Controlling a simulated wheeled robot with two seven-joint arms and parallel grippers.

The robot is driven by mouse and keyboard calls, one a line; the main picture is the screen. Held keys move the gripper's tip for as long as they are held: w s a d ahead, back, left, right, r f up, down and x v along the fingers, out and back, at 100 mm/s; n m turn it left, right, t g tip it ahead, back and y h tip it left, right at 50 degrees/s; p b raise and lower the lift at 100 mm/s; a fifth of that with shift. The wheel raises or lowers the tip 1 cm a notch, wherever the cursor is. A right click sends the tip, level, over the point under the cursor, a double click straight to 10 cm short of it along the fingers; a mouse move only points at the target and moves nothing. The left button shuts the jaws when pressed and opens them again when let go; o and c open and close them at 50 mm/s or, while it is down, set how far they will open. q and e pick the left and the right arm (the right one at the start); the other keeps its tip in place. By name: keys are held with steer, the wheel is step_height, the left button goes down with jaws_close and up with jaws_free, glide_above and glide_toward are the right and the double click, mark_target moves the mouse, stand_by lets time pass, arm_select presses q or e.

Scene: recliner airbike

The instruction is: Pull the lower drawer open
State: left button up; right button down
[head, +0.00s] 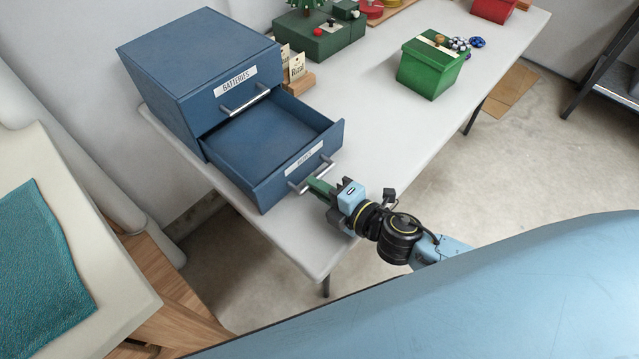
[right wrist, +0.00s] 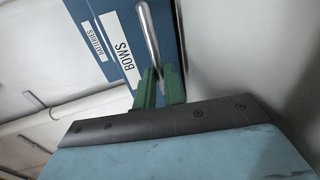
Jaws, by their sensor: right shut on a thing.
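A blue cabinet (head: 195,75) with two drawers stands at the left end of the white table. The upper drawer, labelled BATTERIES (head: 235,80), is shut. The lower drawer (head: 265,142) is pulled well out and its inside looks empty. Its front carries a silver bar handle (head: 312,178) and a label that reads BOWS in the right wrist view (right wrist: 121,48). My right gripper (head: 318,187) is at this handle, its green fingers shut on the bar. The right wrist view shows the handle (right wrist: 149,35) running down between the fingers (right wrist: 158,88). My left gripper is not in view.
Small tags (head: 293,66) in a wooden holder stand beside the cabinet. A green lidded box (head: 432,70) and a dark green case (head: 318,42) sit farther along the table (head: 375,120). The table's front edge lies close to my right gripper.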

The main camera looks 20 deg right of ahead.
steer(key=c, duration=1.5)
jaws_free()
steer(key=shift+s, duration=0.1)
steer(key=v, duration=1.3)
steer(key=shift+s+d+b, duration=0.1)
steer(key=shift+b, duration=0.3)
steer(key=shift+s, duration=0.1)
